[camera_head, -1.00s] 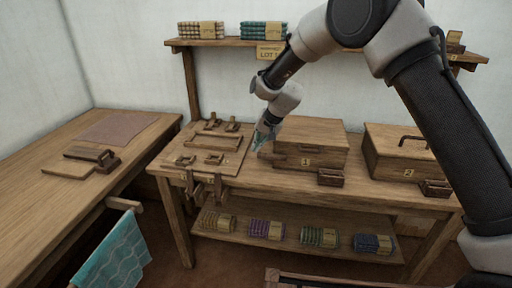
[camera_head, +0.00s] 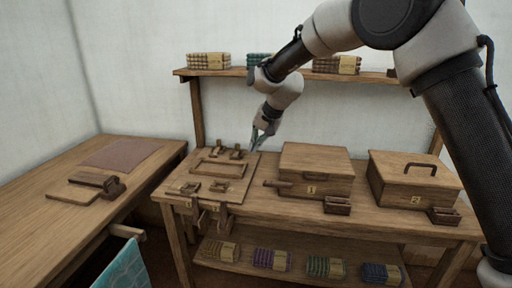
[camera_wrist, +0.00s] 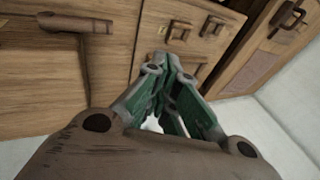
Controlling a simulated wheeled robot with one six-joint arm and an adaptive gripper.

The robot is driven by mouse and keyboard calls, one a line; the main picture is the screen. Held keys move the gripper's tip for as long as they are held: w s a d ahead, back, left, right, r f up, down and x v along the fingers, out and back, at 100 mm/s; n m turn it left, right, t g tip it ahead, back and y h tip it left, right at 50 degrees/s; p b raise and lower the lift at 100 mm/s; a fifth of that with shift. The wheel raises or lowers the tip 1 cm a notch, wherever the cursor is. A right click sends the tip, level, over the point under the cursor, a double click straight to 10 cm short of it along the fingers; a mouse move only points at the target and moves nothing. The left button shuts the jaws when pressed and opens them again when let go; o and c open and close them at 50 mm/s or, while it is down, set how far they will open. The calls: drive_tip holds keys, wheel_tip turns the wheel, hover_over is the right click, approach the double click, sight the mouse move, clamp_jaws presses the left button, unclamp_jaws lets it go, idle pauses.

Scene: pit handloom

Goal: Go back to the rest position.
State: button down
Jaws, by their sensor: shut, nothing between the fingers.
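My gripper (camera_head: 256,142) hangs from the raised arm near the back of the workbench, between the fixture board (camera_head: 237,190) and the box marked 1 (camera_head: 318,160). Its green fingers are shut and empty; they also show in the wrist view (camera_wrist: 172,68). In the head view the fingertips overlap the board's back right corner. I cannot tell their exact height above it. The wrist view shows wood surfaces and small wooden fixtures beyond the fingers.
The box marked 2 (camera_head: 412,169) stands right of box 1 on the workbench (camera_head: 270,222). The wall shelf (camera_head: 290,74) behind my arm carries folded cloth stacks (camera_head: 208,61). A side table (camera_head: 65,218) with a wooden tool (camera_head: 97,180) is at left.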

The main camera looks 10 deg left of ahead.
drive_tip(key=s+d+f+n+g+h, duration=0.2)
drive_tip(key=s+d+f+n, duration=0.1)
drive_tip(key=s+d+f, duration=0.15)
drive_tip(key=s+d+r+t+h, duration=0.1)
drive_tip(key=s+d+r, duration=0.4)
drive_tip(key=s+d, duration=0.5)
drive_tip(key=s+d+r+m+t+h, duration=0.1)
drive_tip(key=s+d+r, duration=0.5)
drive_tip(key=s+d, duration=0.5)
drive_tip(key=s+d+r+m+t, duration=0.1)
drive_tip(key=s+d+r, duration=0.4)
drive_tip(key=d, duration=1.9)
drive_tip(key=s+t, duration=0.1)
drive_tip(key=s, duration=0.4)
drive_tip(key=shift+s+r+h, duration=0.15)
drive_tip(key=shift+s+h, duration=0.15)
drive_tip(key=shift+h, duration=0.1)
